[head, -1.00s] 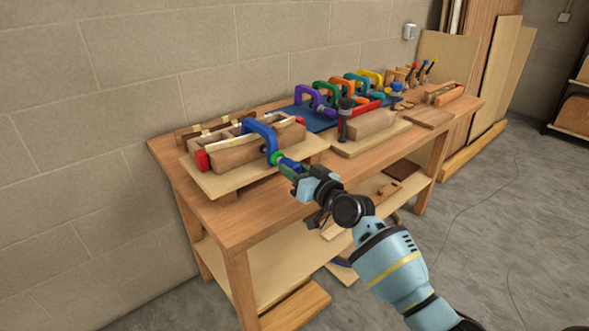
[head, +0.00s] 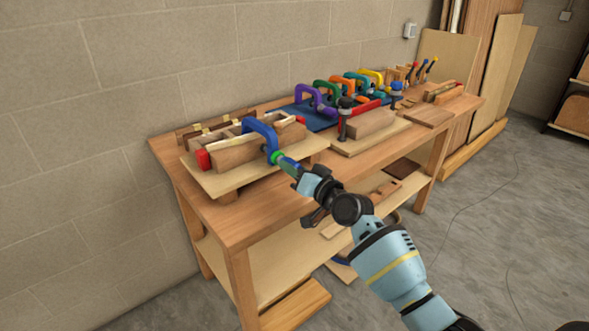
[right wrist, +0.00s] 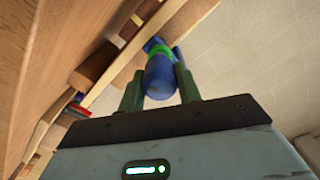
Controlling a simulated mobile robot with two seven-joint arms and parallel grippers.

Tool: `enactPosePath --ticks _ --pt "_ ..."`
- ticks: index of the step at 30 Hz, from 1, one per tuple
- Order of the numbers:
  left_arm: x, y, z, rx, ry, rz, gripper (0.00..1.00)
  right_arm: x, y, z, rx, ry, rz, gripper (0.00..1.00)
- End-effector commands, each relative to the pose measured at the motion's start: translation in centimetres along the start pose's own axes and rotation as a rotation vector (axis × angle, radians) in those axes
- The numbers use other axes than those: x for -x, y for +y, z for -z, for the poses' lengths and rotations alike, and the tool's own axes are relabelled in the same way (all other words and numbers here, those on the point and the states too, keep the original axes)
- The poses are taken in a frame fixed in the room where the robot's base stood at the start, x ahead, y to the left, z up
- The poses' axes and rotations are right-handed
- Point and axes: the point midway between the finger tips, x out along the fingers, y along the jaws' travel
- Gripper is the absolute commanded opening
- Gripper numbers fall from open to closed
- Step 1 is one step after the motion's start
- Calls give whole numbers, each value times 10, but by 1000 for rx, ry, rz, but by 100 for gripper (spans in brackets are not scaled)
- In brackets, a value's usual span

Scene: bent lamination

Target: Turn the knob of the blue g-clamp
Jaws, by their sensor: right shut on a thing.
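The blue g-clamp (head: 260,129) sits over a curved wooden block (head: 236,153) at the left of the workbench. Its blue knob (right wrist: 160,78), with a green collar (right wrist: 159,53) behind it, points out toward the bench's front edge. My right gripper (head: 287,166) is at the knob from the front right. In the right wrist view its two dark green fingers (right wrist: 160,88) stand on either side of the knob, shut on it. The fingers partly hide the knob in the head view. My left gripper is not in view.
The block rests on a pale board on the workbench (head: 212,218). Purple (head: 308,96), green, orange and yellow clamps stand at the back on a blue mat. A dark upright clamp (head: 344,120) stands to the right of the blue one. The bench's front left corner is bare.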

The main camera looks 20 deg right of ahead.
Motion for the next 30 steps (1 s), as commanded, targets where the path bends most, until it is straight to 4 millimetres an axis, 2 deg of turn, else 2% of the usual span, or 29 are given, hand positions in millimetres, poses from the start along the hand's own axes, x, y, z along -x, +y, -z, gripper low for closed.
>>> enactPosePath --ticks 1,6,17,30 --pt "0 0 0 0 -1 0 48 0 0 -1 0 -3 -1 35" --pt "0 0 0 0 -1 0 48 0 0 -1 1 -2 0 56" --pt "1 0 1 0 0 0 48 4 0 0 1 0 0 56" --pt "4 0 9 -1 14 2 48 62 1 -1 2 -1 -1 56"
